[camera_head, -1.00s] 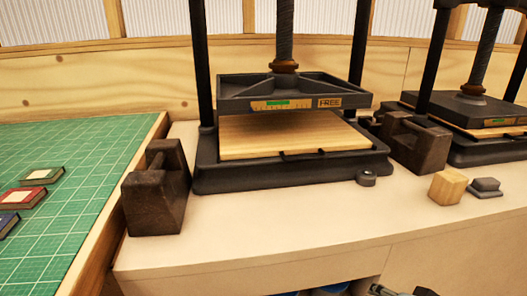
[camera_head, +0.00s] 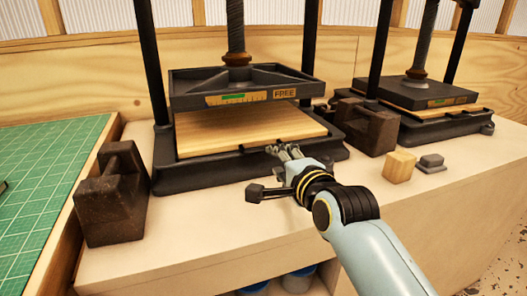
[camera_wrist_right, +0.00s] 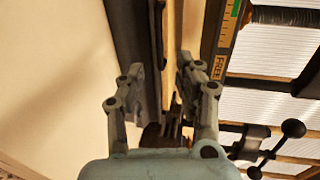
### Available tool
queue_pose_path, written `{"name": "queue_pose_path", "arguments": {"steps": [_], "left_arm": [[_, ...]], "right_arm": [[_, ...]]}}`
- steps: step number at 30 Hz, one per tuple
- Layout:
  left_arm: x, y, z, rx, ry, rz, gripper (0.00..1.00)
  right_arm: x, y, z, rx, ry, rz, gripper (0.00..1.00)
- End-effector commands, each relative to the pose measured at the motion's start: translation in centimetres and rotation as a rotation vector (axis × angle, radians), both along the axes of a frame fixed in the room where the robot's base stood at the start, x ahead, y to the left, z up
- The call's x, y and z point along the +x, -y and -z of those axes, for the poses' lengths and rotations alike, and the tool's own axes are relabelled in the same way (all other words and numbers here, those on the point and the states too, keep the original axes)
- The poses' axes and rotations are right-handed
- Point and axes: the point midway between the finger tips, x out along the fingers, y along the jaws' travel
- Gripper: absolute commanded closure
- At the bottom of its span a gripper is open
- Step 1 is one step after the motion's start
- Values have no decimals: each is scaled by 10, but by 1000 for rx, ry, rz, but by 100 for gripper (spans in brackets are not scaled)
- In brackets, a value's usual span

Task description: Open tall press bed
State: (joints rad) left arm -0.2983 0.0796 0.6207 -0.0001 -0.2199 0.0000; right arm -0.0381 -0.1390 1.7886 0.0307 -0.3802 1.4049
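The nearer press has a pale wooden bed (camera_head: 235,132) lying in its dark base (camera_head: 180,182). The platen (camera_head: 240,88) hangs above the bed with a clear gap, and its label reads FREE. Small dark handles (camera_head: 250,148) sit on the bed's front edge. My right gripper (camera_head: 283,151) is at the right part of that front edge. In the right wrist view its fingers (camera_wrist_right: 158,82) are apart, with the bed's edge and a dark handle (camera_wrist_right: 157,28) beyond them; contact cannot be told. My left gripper is out of view.
A rusty dark weight (camera_head: 112,205) stands left of the press and another (camera_head: 367,128) right of it. A second press (camera_head: 415,92) has its platen low. A wooden block (camera_head: 399,167) and a small grey piece (camera_head: 431,162) lie front right. A green mat (camera_head: 45,170) is at left.

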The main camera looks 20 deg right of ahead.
Motion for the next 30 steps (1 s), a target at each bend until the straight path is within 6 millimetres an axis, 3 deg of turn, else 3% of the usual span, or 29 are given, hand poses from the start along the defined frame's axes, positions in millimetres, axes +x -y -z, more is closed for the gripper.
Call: {"name": "queue_pose_path", "arguments": {"steps": [15, 21, 30], "left_arm": [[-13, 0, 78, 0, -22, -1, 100], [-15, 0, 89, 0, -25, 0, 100], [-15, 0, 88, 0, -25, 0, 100]], "right_arm": [[83, -2, 25, -3, -2, -1, 66], [97, -3, 25, -4, -3, -1, 66], [100, -3, 22, -4, -2, -1, 66]]}}
